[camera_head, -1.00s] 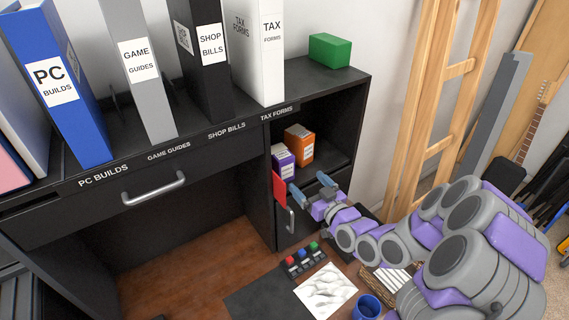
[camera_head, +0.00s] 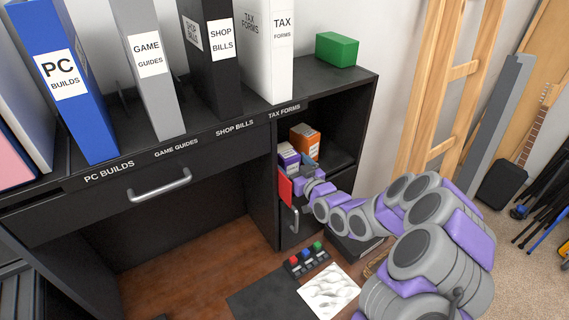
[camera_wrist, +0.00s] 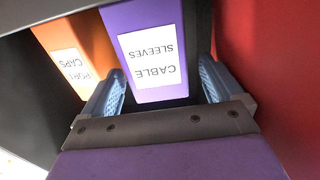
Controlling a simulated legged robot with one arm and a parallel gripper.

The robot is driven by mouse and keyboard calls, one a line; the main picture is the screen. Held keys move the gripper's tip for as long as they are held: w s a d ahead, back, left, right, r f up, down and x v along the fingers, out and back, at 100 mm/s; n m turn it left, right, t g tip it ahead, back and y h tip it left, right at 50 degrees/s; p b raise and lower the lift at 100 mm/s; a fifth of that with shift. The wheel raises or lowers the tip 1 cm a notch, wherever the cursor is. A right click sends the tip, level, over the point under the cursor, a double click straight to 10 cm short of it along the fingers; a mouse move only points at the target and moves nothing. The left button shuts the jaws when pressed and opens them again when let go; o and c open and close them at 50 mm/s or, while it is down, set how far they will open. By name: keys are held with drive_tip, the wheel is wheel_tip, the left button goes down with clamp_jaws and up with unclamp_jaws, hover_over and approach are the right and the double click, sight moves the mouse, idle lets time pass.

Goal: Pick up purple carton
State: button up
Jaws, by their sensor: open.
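The purple carton (camera_wrist: 152,88) has a white label reading "CABLE SLEEVES", upside down in the wrist view. It stands in the cabinet's shelf compartment and also shows in the head view (camera_head: 288,157), partly hidden by my gripper. My gripper (camera_wrist: 160,85) is open, with one blue finger on each side of the carton's near face. The left finger lies between the purple carton and the orange carton (camera_wrist: 75,60). Whether the fingers touch the carton, I cannot tell. In the head view my gripper (camera_head: 301,170) is at the shelf opening.
The orange carton stands right beside the purple one in the head view (camera_head: 305,139). A red panel (camera_wrist: 270,80) is close beside the right finger. Above are the desk top with binders and a green box (camera_head: 337,49). A wooden ladder (camera_head: 420,110) stands to the right.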

sight(285, 150)
drive_tip(key=shift+x, duration=2.3)
drive_tip(key=shift+w+d+f, duration=0.1)
drive_tip(key=c, duration=1.1)
drive_tip(key=shift+c, duration=0.2)
drive_tip(key=shift+r, duration=0.55)
wheel_tip(285, 150, up, 3)
drive_tip(key=shift+f, duration=0.25)
drive_tip(key=r+v, duration=0.1)
drive_tip(key=v, duration=1.5)
drive_tip(key=w+d+r+m+t+h+b, duration=0.1)
drive_tip(key=d+r+m+t+h, duration=0.1)
drive_tip(key=d+r, duration=0.4)
drive_tip(key=shift+w+d+m+h, duration=0.35)
drive_tip(key=shift+m+h, duration=0.15)
drive_tip(key=shift+h, duration=0.7)
